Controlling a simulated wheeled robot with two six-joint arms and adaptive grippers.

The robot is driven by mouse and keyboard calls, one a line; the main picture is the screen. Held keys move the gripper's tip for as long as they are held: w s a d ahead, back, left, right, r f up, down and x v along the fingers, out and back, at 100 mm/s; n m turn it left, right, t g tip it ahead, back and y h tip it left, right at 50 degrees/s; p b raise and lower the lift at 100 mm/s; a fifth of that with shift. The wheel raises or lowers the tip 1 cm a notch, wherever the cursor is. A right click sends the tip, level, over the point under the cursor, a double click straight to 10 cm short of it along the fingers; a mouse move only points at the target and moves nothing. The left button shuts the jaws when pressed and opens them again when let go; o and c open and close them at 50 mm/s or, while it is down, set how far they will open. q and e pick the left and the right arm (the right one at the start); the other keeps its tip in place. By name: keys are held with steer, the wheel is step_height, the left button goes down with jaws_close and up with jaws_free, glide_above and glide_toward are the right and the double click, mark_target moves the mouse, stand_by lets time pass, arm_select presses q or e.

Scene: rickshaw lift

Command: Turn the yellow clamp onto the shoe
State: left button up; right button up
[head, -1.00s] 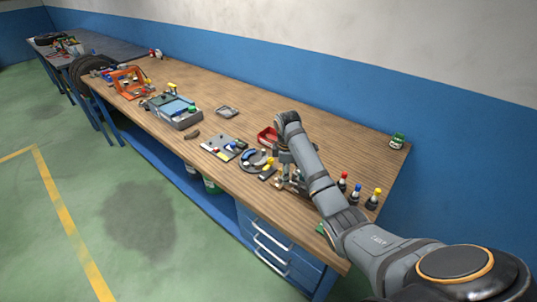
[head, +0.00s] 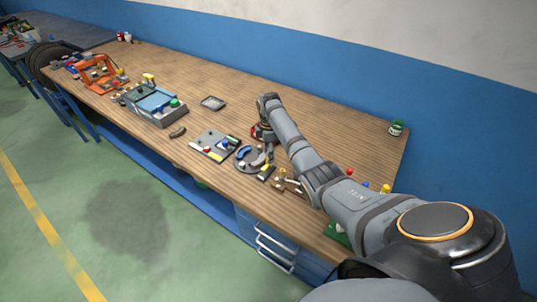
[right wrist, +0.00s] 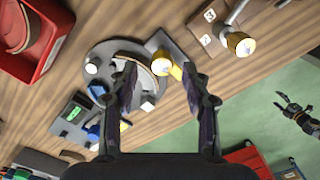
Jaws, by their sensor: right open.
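A round grey plate (head: 245,167) lies on the wooden bench; it also shows in the right wrist view (right wrist: 97,58). It carries a curved grey shoe (head: 258,160), seen in the right wrist view (right wrist: 150,62) too. The yellow clamp (right wrist: 166,64) is at the plate's edge beside the shoe; in the head view (head: 266,170) it is small. My right gripper (right wrist: 160,78) is open and empty, its fingers on either side of the shoe and clamp in the picture. I cannot tell whether it touches them. A dark gripper, apparently my left (right wrist: 298,116), hangs over the floor.
A red tray (right wrist: 35,40) is beside the plate. A board with coloured parts (head: 214,144), a loose brown curved piece (head: 177,132) and a grey tool case (head: 155,104) lie farther left. The bench behind is mostly clear.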

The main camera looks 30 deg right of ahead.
steer(key=shift+s+f, duration=0.1)
steer(key=shift+f, duration=0.9)
steer(key=shift+c, duration=1.6)
steer(key=c, duration=0.5)
jaws_close()
arm_select(q)
steer(key=shift+w+r, duration=0.25)
steer(key=shift+w, duration=0.4)
